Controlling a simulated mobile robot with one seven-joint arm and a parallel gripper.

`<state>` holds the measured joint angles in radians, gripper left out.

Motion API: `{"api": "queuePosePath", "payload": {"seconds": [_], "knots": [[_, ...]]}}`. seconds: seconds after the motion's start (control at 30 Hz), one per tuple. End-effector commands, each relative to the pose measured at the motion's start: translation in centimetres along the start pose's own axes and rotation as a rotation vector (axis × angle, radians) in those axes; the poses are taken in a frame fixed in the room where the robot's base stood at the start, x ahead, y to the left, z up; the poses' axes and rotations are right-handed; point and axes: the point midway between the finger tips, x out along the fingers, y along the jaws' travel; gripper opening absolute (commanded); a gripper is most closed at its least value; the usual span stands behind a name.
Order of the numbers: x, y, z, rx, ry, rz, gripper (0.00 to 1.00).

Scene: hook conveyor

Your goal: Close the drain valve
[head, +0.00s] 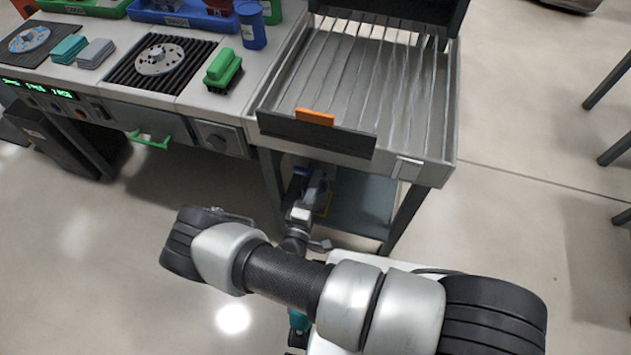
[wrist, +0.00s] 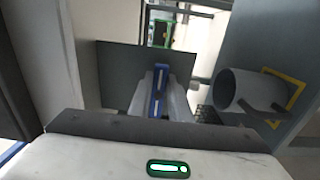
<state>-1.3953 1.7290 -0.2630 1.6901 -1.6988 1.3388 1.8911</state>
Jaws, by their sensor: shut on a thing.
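The drain valve shows as a blue lever (wrist: 158,90) in the middle of the wrist view. It stands upright in that picture, in front of a dark grey plate (wrist: 115,75). The valve body cannot be made out.
A grey cylinder (wrist: 238,90) with a yellow-edged square (wrist: 291,95) is close on the right in the wrist view. Above my gripper is the ribbed metal basin (head: 345,75) with an orange block (head: 315,117) on its front edge. Table legs (head: 400,215) flank the space below.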

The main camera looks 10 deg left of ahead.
Motion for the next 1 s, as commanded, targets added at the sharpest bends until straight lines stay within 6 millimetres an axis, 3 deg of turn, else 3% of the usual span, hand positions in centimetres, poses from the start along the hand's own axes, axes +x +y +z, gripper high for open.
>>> {"api": "queuePosePath", "payload": {"seconds": [0.2,0.23,0.33,0.73,0.87,1.0], "knots": [[-0.1,-0.1,0.0,0.003,0.000,-0.004,0.00],[-0.1,-0.1,0.0,0.003,0.000,-0.004,0.19],[-0.1,-0.1,0.0,0.002,0.000,-0.003,0.36],[-0.7,0.0,-0.1,0.001,0.000,-0.003,0.36],[-2.6,0.0,-0.1,0.000,0.003,-0.003,0.36],[-5.9,0.1,-0.1,0.000,0.003,-0.003,0.36]]}}
